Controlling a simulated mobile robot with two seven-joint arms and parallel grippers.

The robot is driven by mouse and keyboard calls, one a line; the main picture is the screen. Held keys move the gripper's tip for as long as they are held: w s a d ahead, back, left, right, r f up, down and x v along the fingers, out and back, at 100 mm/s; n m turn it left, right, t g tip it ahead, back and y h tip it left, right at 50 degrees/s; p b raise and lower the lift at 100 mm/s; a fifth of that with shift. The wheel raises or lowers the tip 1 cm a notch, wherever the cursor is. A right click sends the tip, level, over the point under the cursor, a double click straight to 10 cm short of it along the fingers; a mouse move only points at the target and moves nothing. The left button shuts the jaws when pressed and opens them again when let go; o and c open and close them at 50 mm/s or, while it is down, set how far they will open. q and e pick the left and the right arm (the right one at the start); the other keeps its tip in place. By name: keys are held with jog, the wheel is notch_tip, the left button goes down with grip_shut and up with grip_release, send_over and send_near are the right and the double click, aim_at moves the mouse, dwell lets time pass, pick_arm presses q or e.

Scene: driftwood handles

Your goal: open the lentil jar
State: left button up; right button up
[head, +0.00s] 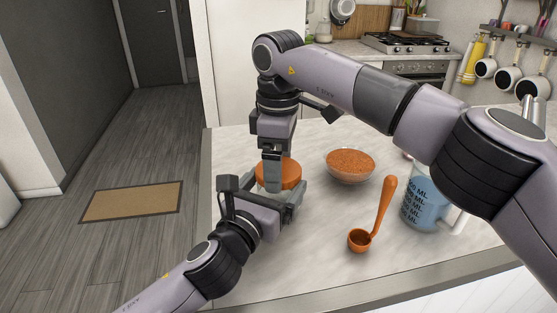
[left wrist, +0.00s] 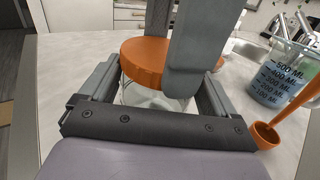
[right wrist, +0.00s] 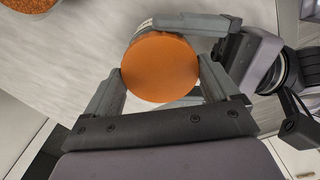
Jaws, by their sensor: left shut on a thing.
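The lentil jar is clear with a round orange lid (head: 292,173), and it stands upright on the counter. The lid also shows in the left wrist view (left wrist: 143,62) and the right wrist view (right wrist: 160,67). My left gripper (head: 285,205) is shut on the jar's body (left wrist: 150,98), below the lid. My right gripper (right wrist: 162,75) points down from above with one finger on each side of the lid. Its fingers are close to the lid's rim; whether they press on it I cannot tell. The lid sits on the jar. The jar's contents are mostly hidden.
A glass bowl of orange lentils (head: 350,164) stands right of the jar. The counter's front-left area is clear (head: 290,255). My right arm crosses above the bowl.

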jog(key=shift+n, duration=1.7)
jog(key=o, duration=0.9)
jog(key=shift+r, duration=2.35)
notch_tip(320, 180, up, 3)
jog(key=m, duration=0.3)
jog(key=shift+f, duration=3.85)
